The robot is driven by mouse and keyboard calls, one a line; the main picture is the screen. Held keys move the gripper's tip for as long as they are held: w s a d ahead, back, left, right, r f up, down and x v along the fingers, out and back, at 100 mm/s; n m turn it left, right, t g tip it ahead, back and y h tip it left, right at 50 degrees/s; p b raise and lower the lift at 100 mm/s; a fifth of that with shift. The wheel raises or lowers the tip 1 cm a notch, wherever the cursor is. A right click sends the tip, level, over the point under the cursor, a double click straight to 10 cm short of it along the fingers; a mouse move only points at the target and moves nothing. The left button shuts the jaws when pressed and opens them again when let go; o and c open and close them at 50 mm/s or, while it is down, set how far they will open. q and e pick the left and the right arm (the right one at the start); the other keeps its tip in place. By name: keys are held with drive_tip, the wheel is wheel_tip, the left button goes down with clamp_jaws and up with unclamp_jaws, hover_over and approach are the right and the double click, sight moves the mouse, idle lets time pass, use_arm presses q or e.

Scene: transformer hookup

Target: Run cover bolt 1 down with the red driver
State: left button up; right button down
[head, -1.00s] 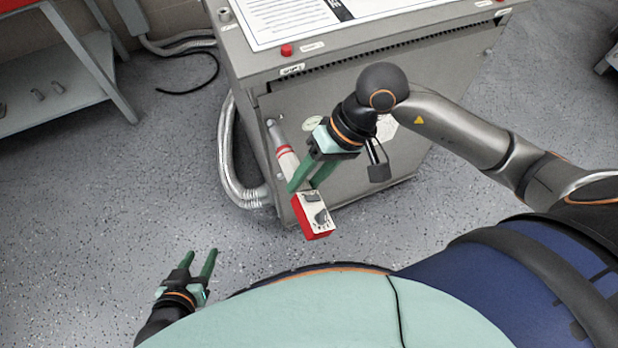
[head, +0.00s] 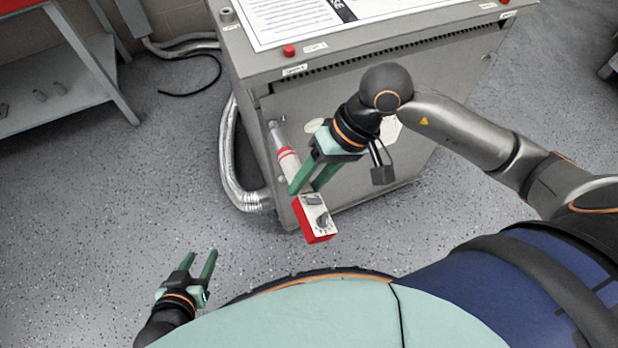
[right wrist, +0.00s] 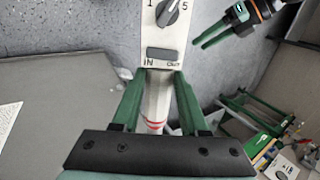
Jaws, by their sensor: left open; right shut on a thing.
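The red driver (head: 287,158) has a pale body with red bands and a red and white end box with a dial. The box with its dial and IN/OUT marks (right wrist: 163,40) shows close up in the right wrist view. My right gripper (head: 304,192) is shut on the driver just above the box. The driver's far end points at the upper left of the grey cabinet's front panel (head: 400,165). Whether its tip touches a bolt is too small to tell. Cover bolt 1 cannot be made out. My left gripper (head: 201,256) is open and empty, low at the left.
A metal conduit (head: 228,160) runs down the cabinet's left side to the floor. A grey shelf unit (head: 65,75) stands at the upper left. A printed sheet (head: 290,18) and a red button (head: 289,50) are on the cabinet top. The floor between is clear.

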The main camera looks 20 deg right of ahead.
drive_tip(key=shift+w+b, duration=0.45)
drive_tip(key=shift+w, duration=0.4)
idle(0.4)
drive_tip(key=shift+w+f+b, duration=0.1)
drive_tip(key=shift+w+b, duration=0.3)
drive_tip(key=shift+b, duration=1.05)
idle(2.3)
idle(0.4)
idle(0.5)
drive_tip(key=shift+w+b, duration=0.25)
drive_tip(key=shift+b, duration=0.4)
idle(0.4)
idle(0.4)
drive_tip(key=shift+s+b, duration=1)
drive_tip(key=shift+s, duration=1.35)
